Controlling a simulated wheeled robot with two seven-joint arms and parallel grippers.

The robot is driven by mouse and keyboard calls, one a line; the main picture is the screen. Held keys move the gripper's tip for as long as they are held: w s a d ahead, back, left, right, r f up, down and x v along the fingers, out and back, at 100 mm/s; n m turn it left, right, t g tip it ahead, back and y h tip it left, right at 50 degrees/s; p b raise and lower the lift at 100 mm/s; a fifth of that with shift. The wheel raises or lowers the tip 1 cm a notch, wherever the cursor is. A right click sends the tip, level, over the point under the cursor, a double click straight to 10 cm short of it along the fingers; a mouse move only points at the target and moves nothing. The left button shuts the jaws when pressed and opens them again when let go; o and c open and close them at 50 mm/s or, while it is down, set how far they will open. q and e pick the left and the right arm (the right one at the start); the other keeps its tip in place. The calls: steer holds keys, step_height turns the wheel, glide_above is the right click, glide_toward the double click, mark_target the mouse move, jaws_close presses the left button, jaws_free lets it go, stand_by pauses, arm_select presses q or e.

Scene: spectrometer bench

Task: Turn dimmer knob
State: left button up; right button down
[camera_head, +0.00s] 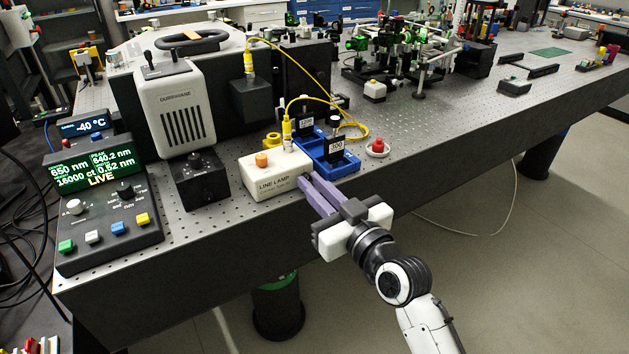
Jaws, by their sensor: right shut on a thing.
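My right gripper (308,182) comes in from the lower right, its two purple fingers reaching the front right corner of the cream line lamp box (272,180). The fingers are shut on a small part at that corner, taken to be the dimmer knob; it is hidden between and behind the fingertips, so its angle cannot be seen. The lamp box has an orange button (261,159) on top and a yellow cable plugged in at its back. My left gripper is not in view.
Right behind the fingers stand a blue holder (342,168) with black labelled blocks and a red button (377,147). A black box with a knob (200,180) and a control console (108,215) stand to the left.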

steer(key=shift+r+m+p, duration=0.2)
steer(key=shift+m+p, duration=0.65)
steer(key=shift+m, duration=0.35)
steer(key=shift+f+m, duration=0.2)
steer(key=shift+m, duration=0.5)
steer(key=c, duration=1.8)
jaws_free()
steer(key=shift+o, duration=0.2)
steer(key=v, duration=1)
steer(key=shift+s, duration=0.15)
steer(key=s+d+f+g+h, duration=0.2)
steer(key=s+d+f, duration=0.1)
steer(key=s+f, duration=0.4)
steer(key=s+d+f+g+h, duration=0.2)
steer(key=s+d+f, duration=0.2)
steer(key=f, duration=0.9)
steer(key=s+d+f+g+h, duration=0.2)
steer(key=s+d+f+g, duration=0.1)
steer(key=s+f, duration=0.7)
steer(key=shift+s+d+f+h, duration=0.2)
steer(key=shift+s+h, duration=0.05)
steer(key=shift+h, duration=0.05)
